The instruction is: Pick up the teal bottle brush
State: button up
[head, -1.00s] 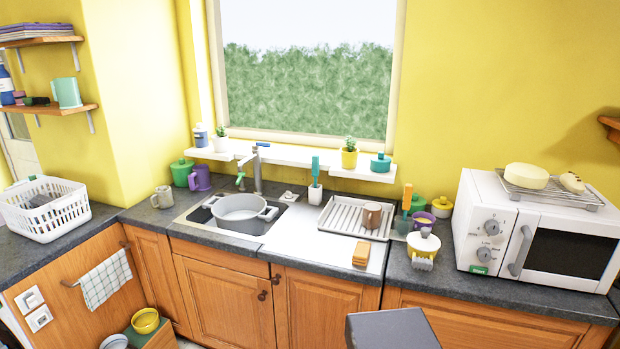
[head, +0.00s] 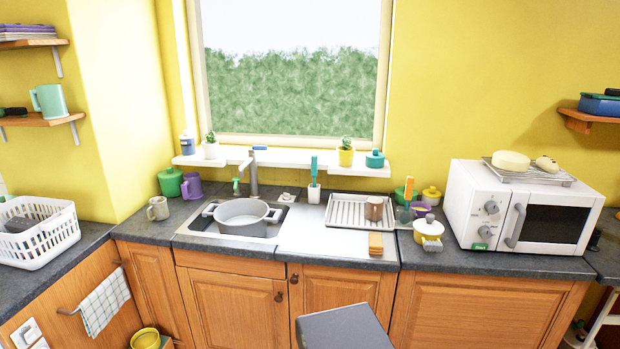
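A teal upright handle (head: 314,167), which looks like the teal bottle brush, stands in a small white holder (head: 314,194) on the counter. It is behind the sink's drainboard and just left of the dish rack. Its lower end is hidden inside the holder. A second upright tool, with an orange handle (head: 409,187), stands in a grey cup (head: 403,215) right of the rack; it has some green or teal beside it, too small to make out. My gripper is not in view.
A grey pot (head: 243,214) sits in the sink below the tap (head: 253,175). A metal rack (head: 345,210) holds a brown mug (head: 374,208). A sponge (head: 376,244) lies at the drainboard's front right. A white microwave (head: 520,215) stands right. The drainboard (head: 310,232) is largely clear.

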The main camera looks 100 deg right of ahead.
aim_at(314, 158)
jog(key=i, duration=0.4)
jog(key=z, duration=0.45)
jog(key=k, duration=0.2)
jog(key=z, duration=3.3)
